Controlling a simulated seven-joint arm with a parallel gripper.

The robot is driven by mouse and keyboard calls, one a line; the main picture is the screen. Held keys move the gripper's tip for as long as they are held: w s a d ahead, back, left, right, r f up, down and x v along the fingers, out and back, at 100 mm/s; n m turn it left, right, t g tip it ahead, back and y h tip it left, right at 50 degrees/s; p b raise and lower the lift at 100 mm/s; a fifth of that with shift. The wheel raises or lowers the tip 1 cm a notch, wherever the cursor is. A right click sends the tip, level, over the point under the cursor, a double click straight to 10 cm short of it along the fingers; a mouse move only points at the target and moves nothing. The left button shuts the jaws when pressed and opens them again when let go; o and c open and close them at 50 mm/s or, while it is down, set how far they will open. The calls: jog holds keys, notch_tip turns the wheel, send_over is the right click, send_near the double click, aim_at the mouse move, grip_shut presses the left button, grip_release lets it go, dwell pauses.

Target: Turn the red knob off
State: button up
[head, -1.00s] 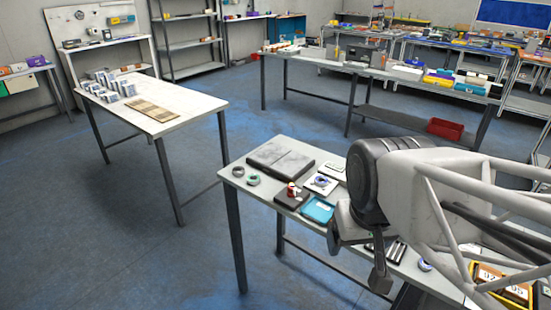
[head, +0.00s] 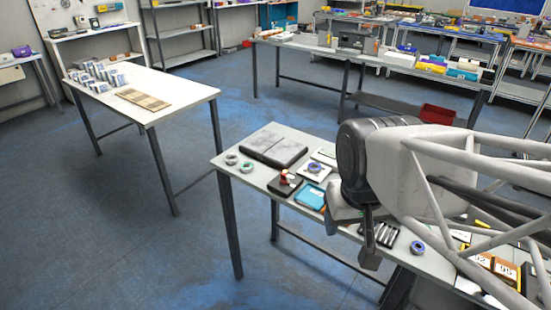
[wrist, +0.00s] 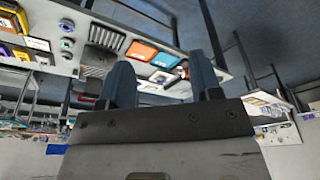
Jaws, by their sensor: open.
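The red knob (head: 284,178) is small and sits on a dark, flat box (head: 287,188) near the front left part of the nearest table. Which way it is turned is too small to tell. My gripper (head: 370,250) is to the right of the knob in the head view, apart from it, at the table's front edge. In the wrist view my gripper (wrist: 163,75) has its two dark fingers spread wide with nothing held between them. I cannot make out the red knob for certain in the wrist view.
A teal box (head: 311,196) lies just right of the knob's box. A grey flat case (head: 274,145) lies behind it, and two small rings (head: 238,163) lie left of it. Several dark bars (head: 383,235) and numbered orange boxes (head: 490,264) lie further right.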

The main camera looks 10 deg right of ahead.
jog(key=w+m, duration=0.2)
jog(key=w, duration=1)
jog(key=m+g, duration=0.3)
jog(key=m, duration=0.4)
send_over(285, 175)
jog(key=f, duration=1.4)
jog(key=shift+w, duration=0.2)
jog(key=shift+f, duration=3.9)
jog(key=shift+c, duration=0.4)
